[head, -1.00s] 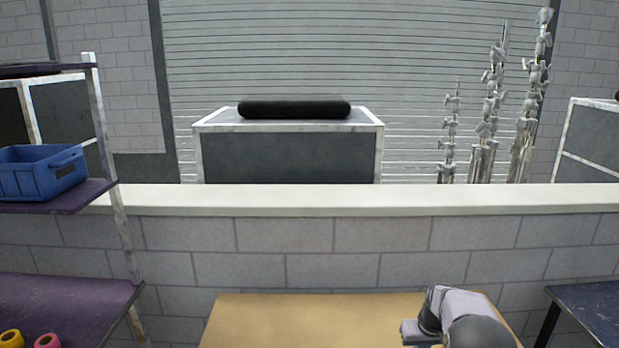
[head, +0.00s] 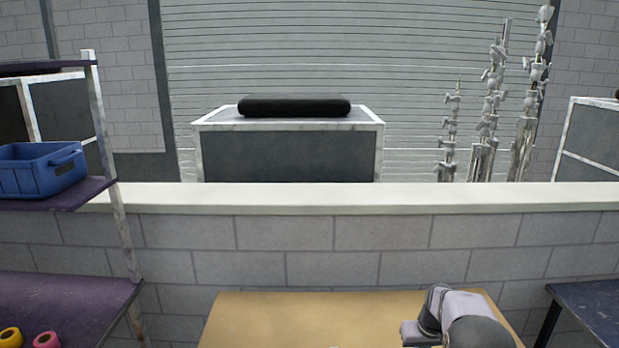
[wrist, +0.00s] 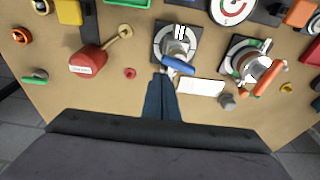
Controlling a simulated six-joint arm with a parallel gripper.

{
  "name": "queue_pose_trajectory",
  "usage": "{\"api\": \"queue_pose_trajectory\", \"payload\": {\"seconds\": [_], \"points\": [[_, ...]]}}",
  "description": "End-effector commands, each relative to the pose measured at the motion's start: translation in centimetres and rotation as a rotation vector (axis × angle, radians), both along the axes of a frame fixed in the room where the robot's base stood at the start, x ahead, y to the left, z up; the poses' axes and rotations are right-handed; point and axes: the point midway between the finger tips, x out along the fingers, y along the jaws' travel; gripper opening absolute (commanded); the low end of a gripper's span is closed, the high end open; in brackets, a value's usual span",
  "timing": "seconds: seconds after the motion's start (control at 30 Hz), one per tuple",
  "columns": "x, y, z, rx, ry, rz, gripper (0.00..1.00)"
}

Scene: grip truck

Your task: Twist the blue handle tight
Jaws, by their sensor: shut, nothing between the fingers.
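The blue handle (wrist: 178,66) shows in the wrist view. It sits on a metal fitting (wrist: 176,46) on a dark square plate with a white ring, and it lies tilted, its right end lower. My gripper (wrist: 163,77) is shut and empty, its dark blue fingers pointing up the picture. The fingertips are just below and left of the handle, close to it; I cannot tell whether they touch it. In the head view only part of my arm shows at the bottom right, and neither the handle nor my gripper is visible there.
On the tan board (wrist: 130,99), an orange handle (wrist: 264,78) on a similar plate stands right of the blue one. A red block (wrist: 88,60) with a rod lies left. A white label (wrist: 201,87) and grey nut (wrist: 227,102) are close on the right. Bare board lies lower left.

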Motion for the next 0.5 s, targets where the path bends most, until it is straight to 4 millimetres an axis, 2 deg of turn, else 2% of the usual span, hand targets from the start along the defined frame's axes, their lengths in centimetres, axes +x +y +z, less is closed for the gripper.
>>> {"api": "queue_pose_trajectory", "payload": {"seconds": [0.5], "points": [[0.0,0.0,-1.5,0.000,0.000,0.000,0.00]]}}
